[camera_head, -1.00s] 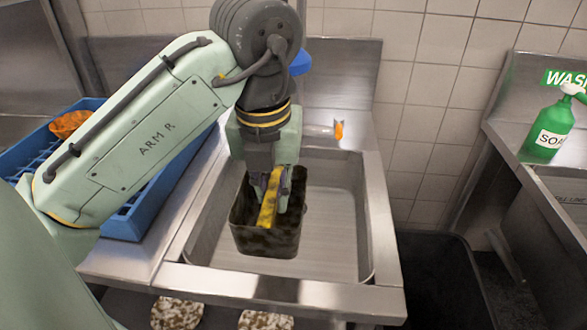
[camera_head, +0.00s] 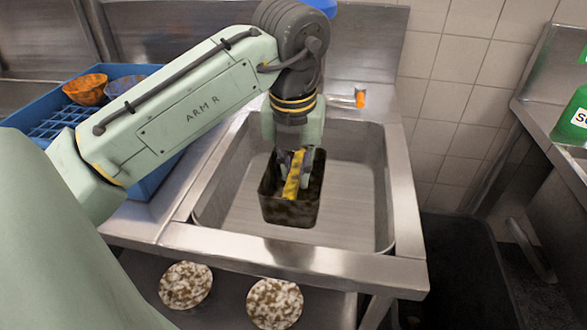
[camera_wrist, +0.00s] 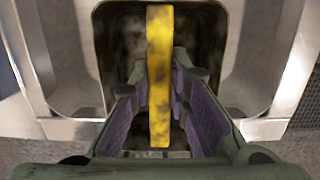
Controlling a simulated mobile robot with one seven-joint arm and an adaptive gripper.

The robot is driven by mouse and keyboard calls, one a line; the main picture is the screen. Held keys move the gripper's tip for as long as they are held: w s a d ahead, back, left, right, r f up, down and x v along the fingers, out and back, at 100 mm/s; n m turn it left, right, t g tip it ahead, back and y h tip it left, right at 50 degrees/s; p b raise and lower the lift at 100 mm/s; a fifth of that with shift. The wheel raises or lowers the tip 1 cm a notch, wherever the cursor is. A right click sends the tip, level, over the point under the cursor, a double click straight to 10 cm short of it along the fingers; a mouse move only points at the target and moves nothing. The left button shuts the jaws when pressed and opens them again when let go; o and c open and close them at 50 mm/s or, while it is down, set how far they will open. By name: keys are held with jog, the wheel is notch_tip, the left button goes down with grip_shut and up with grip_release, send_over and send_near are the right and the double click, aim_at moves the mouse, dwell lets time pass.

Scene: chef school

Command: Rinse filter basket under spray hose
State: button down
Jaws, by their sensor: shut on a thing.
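The filter basket (camera_head: 291,209) is a dark, grimy, open-topped box with a yellow handle (camera_head: 294,174) across its top. It is over the steel sink basin (camera_head: 352,205); whether it touches the bottom is unclear. My gripper (camera_head: 296,166) points down and is shut on the yellow handle. In the wrist view the handle (camera_wrist: 159,75) runs between my two purple-padded fingers, with the dark basket (camera_wrist: 115,40) around it. A small orange-tipped spout (camera_head: 359,96) sits at the sink's back edge. I cannot make out the spray hose; a blue piece (camera_head: 322,5) shows behind my arm.
A blue rack (camera_head: 112,73) with an orange bowl (camera_head: 86,89) and another bowl stands left of the sink. A green soap bottle (camera_head: 573,121) stands at right. A dark bin (camera_head: 455,270) is right of the sink. Dirty plates (camera_head: 186,284) lie on the shelf below.

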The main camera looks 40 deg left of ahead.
aim_at(298, 158)
jog(key=f+b, duration=0.1)
jog(key=w+f, duration=0.1)
jog(key=a+f+b, duration=0.1)
jog(key=f, duration=0.1)
jog(key=shift+w+b, duration=0.35)
jog(key=shift+w+a+f+b, duration=0.35)
jog(key=shift+f+b, duration=0.3)
jog(key=shift+f, duration=1)
jog(key=shift+w+a+f+b, duration=0.15)
jog(key=shift+w+f+b, duration=0.4)
jog(key=shift+f, duration=1.05)
jog(key=shift+w+a+f+b, duration=0.25)
jog(key=shift+f+b, duration=0.5)
jog(key=shift+f, duration=0.9)
jog(key=c, duration=1.4)
grip_release()
jog(key=shift+c, duration=0.2)
jog(key=r, duration=0.4)
jog(key=s+r, duration=0.1)
jog(key=r, duration=0.3)
jog(key=d+r, duration=0.1)
jog(key=r, duration=0.3)
jog(key=shift+s, duration=0.3)
